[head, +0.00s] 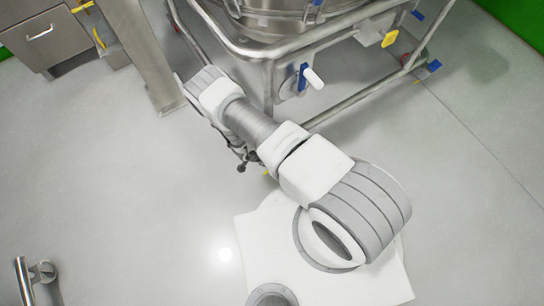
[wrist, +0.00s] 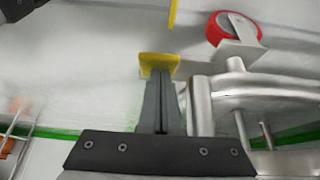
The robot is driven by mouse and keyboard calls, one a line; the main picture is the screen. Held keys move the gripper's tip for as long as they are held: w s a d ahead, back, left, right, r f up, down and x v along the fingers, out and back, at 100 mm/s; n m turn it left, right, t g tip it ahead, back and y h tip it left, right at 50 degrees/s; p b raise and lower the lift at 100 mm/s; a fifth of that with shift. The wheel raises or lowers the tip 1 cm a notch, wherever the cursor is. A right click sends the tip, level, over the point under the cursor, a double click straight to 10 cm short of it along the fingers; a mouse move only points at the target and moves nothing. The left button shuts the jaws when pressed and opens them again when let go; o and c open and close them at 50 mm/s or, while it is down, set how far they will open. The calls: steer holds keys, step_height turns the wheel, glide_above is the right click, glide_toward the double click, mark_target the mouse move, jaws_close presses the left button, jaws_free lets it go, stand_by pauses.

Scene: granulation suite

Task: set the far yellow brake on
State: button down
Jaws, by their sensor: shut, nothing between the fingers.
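In the wrist view my gripper (wrist: 162,88) is shut, its two dark fingers together with nothing between them. A flat yellow pedal (wrist: 158,64) shows right at the fingertips; whether they touch it I cannot tell. A second yellow piece (wrist: 172,14) is cut by the top edge. A red caster wheel (wrist: 235,30) with a metal bracket is just right of the pedal. In the head view my arm hides the fingers. A small yellow bit (head: 266,172) shows beside my arm, and another (head: 418,81) at the frame's right caster. Brake positions are unclear.
A tubular steel frame (head: 340,105) carries a round vessel (head: 265,22). A blue valve (head: 303,76) with a white handle and a yellow tag (head: 389,38) are on it. In the wrist view steel tubes (wrist: 265,85) stand close right of the fingers. Open grey floor (head: 460,190) lies right.

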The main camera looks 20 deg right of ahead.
steer(key=shift+a+f, duration=0.2)
steer(key=shift+f, duration=0.05)
steer(key=shift+s+a+f, duration=0.2)
steer(key=shift+a+f, duration=0.2)
steer(key=shift+f, duration=0.3)
steer(key=shift+s+a+f, duration=0.1)
steer(key=shift+a+f, duration=0.05)
steer(key=shift+f, duration=0.35)
steer(key=shift+a+f, duration=0.15)
steer(key=shift+f, duration=0.6)
steer(key=shift+r, duration=0.1)
